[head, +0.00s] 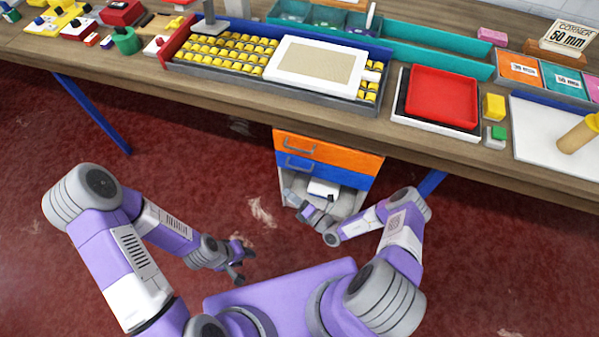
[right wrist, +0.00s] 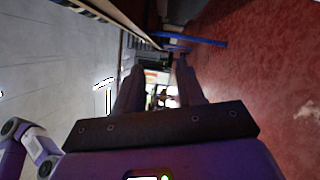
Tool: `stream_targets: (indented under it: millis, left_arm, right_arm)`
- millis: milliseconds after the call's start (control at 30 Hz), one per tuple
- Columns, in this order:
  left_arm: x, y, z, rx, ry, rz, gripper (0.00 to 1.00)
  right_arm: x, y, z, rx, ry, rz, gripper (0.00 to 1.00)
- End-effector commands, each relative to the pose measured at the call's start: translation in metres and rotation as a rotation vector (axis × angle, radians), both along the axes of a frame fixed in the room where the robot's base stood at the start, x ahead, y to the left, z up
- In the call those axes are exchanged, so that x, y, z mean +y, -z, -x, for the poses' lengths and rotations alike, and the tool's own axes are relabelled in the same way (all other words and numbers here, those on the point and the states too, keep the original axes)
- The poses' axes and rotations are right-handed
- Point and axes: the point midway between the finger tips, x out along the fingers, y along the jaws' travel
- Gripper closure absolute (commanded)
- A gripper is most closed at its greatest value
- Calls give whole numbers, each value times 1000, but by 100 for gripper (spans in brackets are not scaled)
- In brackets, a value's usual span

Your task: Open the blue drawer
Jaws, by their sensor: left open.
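The blue drawer (head: 335,174) is in the small cabinet under the workbench, just below an orange drawer (head: 345,155). It looks shut, with a bar handle (head: 299,167) on the left part of its front. My right gripper (head: 291,198) is low in front of the cabinet's left side, below the blue handle. In the right wrist view its two fingers (right wrist: 158,78) stand apart, with no object clearly held between them. My left gripper (head: 240,264) is open and empty over the red floor, left of the cabinet and away from it.
Below the blue drawer is an open compartment with a white item (head: 323,189) in it. The workbench (head: 230,90) above carries a yellow-keyed tray, a red tray (head: 442,97) and small boxes. A blue table leg (head: 92,112) stands at left. The floor before the cabinet's left is clear.

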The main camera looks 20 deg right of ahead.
Motion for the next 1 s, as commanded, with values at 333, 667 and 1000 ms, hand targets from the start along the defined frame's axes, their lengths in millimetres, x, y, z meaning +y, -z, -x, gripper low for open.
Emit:
stream_targets:
  millis: [333, 667, 1000]
  left_arm:
    - [0, 4, 0, 0, 0, 0, 57]
    - [0, 13, 0, 0, 0, 0, 57]
    - [0, 15, 0, 0, 0, 0, 57]
  right_arm:
    - [-72, 20, -29, 29, 357, -180, 62]
    - [-61, 13, -78, 27, 351, -177, 62]
    - [-58, 10, -92, 30, 352, -178, 62]
